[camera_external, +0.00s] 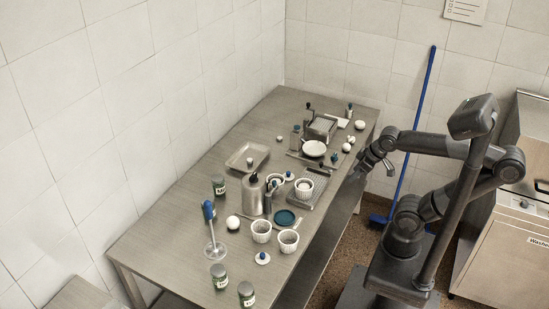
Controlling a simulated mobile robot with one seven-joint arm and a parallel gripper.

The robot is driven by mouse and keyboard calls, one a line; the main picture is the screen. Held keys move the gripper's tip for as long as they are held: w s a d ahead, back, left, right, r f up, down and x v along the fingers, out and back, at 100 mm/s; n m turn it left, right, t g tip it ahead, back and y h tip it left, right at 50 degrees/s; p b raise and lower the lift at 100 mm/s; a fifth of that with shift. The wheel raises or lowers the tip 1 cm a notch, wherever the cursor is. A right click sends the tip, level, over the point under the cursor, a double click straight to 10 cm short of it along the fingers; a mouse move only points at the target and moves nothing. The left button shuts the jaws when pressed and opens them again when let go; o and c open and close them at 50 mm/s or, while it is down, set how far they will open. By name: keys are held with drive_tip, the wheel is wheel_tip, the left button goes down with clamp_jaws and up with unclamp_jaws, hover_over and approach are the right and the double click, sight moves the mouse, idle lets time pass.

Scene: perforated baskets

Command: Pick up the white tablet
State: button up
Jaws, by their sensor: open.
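My gripper (367,170) is at the right edge of the steel table (180,215), with its jaws open and apart from the objects on it. A flat white piece (343,123) lies at the far right of the table, beside a metal device with a crank. It may be the white tablet, but it is too small to tell. Small white rounded items (346,147) and (360,125) lie near the same edge, close to my gripper. I cannot make out what they are.
A white bowl (314,149), a shallow metal tray (247,156), white ramekins (261,231), a steel bottle (252,195) and green jars (220,277) crowd the table. A blue-handled broom (413,125) leans on the back wall. The table's left side has free room.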

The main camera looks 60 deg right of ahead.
drive_tip(key=w+f+n+g+y, duration=0.1)
drive_tip(key=w+f+n, duration=0.1)
drive_tip(key=w, duration=1.4)
drive_tip(key=w+f+n, duration=0.1)
drive_tip(key=w+f, duration=0.2)
drive_tip(key=w, duration=1.3)
drive_tip(key=shift+n+y, duration=0.3)
drive_tip(key=shift+n, duration=0.3)
drive_tip(key=w+f, duration=0.4)
drive_tip(key=f, duration=0.2)
drive_tip(key=w+f, duration=0.4)
drive_tip(key=f, duration=0.2)
drive_tip(key=w+f, duration=0.5)
drive_tip(key=shift+a+f, duration=0.3)
drive_tip(key=shift+f, duration=0.1)
drive_tip(key=c, duration=1)
